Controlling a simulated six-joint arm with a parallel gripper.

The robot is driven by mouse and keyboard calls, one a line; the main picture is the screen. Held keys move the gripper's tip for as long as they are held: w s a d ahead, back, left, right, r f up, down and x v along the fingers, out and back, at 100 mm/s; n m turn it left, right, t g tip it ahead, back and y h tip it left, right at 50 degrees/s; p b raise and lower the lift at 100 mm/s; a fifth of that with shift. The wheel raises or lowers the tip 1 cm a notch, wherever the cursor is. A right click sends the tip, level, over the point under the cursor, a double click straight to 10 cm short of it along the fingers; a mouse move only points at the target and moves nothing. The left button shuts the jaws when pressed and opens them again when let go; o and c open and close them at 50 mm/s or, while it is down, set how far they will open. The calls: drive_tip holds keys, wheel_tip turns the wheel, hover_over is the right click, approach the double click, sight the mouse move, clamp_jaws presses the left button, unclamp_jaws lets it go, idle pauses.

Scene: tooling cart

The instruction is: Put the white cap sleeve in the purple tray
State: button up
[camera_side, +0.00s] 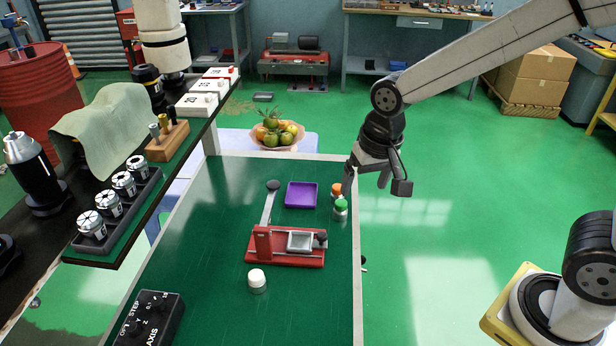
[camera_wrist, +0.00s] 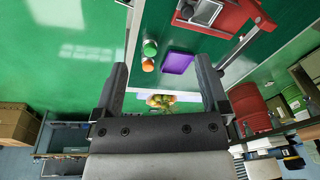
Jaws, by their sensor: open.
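The white cap sleeve (camera_side: 257,280) stands upright on the green table top, in front of the red fixture in the side view. I do not see it in the wrist view. The purple tray (camera_side: 301,195) lies on the table behind the fixture and looks empty; it also shows in the wrist view (camera_wrist: 177,62). My gripper (camera_side: 368,184) is open and empty, raised near the table's right edge. It is to the right of the tray and well away from the sleeve. In the wrist view its two fingers (camera_wrist: 160,72) are spread wide.
A green-capped container (camera_side: 340,209) and an orange-capped one (camera_side: 336,190) stand between the tray and my gripper. The red fixture (camera_side: 286,258) with an upright lever stands between sleeve and tray. A black control box (camera_side: 150,318) is at front left. The table's left middle is clear.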

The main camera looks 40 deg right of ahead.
drive_tip(key=w+a+m+g, duration=0.1)
drive_tip(key=w+a+m, duration=0.45)
drive_tip(key=a, duration=0.45)
drive_tip(key=m, duration=0.4)
hover_over(256, 275)
drive_tip(key=f, duration=0.1)
drive_tip(key=shift+g, duration=0.4)
wheel_tip(256, 275, down, 9)
drive_tip(key=shift+d+f, duration=0.1)
drive_tip(key=shift+w+f, duration=0.1)
drive_tip(key=shift+f, duration=1.65)
drive_tip(key=shift+f, duration=0.1)
drive_tip(key=shift+f, duration=2.5)
clamp_jaws()
